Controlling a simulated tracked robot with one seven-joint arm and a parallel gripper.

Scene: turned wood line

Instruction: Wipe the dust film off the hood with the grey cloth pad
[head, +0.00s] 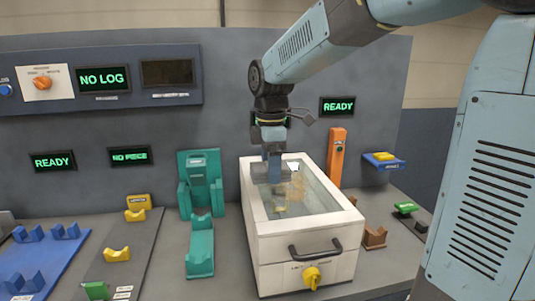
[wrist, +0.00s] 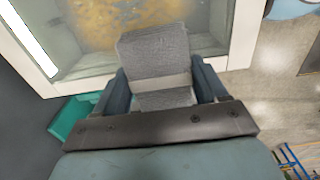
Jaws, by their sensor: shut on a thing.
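The hood (head: 305,238) is a white box with a clear top window, a dark handle and a yellow knob on its front. My gripper (head: 273,172) is over the rear left part of the window. It is shut on the grey cloth pad (wrist: 155,55), which sits between the two fingers in the wrist view. Whether the pad touches the glass I cannot tell. A yellowish-brown dust film (wrist: 105,22) lies on the window beyond the pad in the wrist view. Some of it also shows in the head view (head: 297,188), right of my gripper.
A teal fixture (head: 200,258) stands close to the hood's left. An orange post (head: 337,158) rises behind it on the right, with a brown block (head: 374,237) beside the hood. A blue rack (head: 40,258) and yellow cradles (head: 117,254) are at the left. A panel reads NO LOG (head: 104,79).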

